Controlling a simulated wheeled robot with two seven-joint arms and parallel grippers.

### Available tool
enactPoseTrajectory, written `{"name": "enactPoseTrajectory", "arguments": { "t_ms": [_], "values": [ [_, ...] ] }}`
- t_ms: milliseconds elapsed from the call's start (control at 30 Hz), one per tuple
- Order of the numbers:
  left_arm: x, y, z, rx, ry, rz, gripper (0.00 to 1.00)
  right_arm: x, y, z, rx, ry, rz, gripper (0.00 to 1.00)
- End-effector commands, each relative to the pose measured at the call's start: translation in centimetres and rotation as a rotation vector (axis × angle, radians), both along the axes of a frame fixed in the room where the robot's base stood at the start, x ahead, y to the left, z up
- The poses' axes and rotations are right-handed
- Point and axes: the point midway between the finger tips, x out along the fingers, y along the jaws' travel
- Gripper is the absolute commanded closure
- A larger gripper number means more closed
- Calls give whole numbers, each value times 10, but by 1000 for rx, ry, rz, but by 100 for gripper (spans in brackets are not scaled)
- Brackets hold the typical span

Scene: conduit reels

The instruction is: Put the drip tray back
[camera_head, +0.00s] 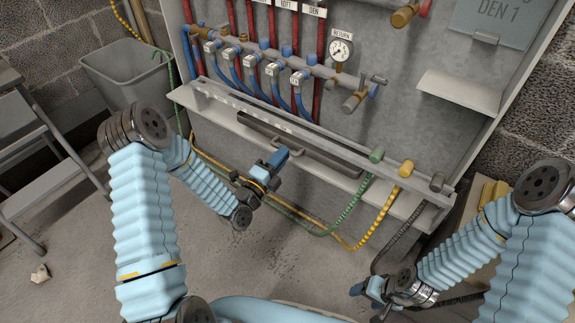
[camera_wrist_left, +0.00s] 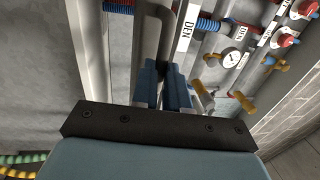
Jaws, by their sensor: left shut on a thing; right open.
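The drip tray (camera_head: 338,164) is a long dark grey trough under the pipe manifold in the head view, lying along the ledge of the panel. My left gripper (camera_head: 280,158) is at its front side, left of the middle, with its blue fingers shut on it. In the left wrist view, the blue fingers (camera_wrist_left: 163,86) are closed together at a long grey edge running away from me. The exact grip spot is partly hidden by the fingers. My right gripper (camera_head: 372,291) is open and empty, low at the right, apart from the tray.
A ledge (camera_head: 232,119) holds the tray area, with green (camera_head: 377,155) and yellow (camera_head: 406,168) conduit ends at its right. Their conduits hang to the floor. A gauge (camera_head: 341,49) and blue-handled valves sit above. A grey bin (camera_head: 130,75) and steps (camera_head: 45,185) stand left.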

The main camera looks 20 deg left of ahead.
Motion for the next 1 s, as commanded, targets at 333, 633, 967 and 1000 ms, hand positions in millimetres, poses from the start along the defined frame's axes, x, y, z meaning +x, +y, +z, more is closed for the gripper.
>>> {"name": "enactPoseTrajectory", "arguments": {
  "t_ms": [333, 633, 967, 1000],
  "values": [
    [28, -10, -27, -2, 1, 0, 100, 0, 0, 0, 0, 0, 0, 33],
    [28, -10, -66, -2, 2, 0, 100, 0, 0, -4, 1, 1, 0, 33],
    [31, -12, -71, 1, 1, -2, 77, 0, 0, -3, 1, 0, 0, 33],
    [31, -12, -71, 1, 1, -2, 71, 0, 0, -3, 1, 0, 0, 33]
  ]
}}
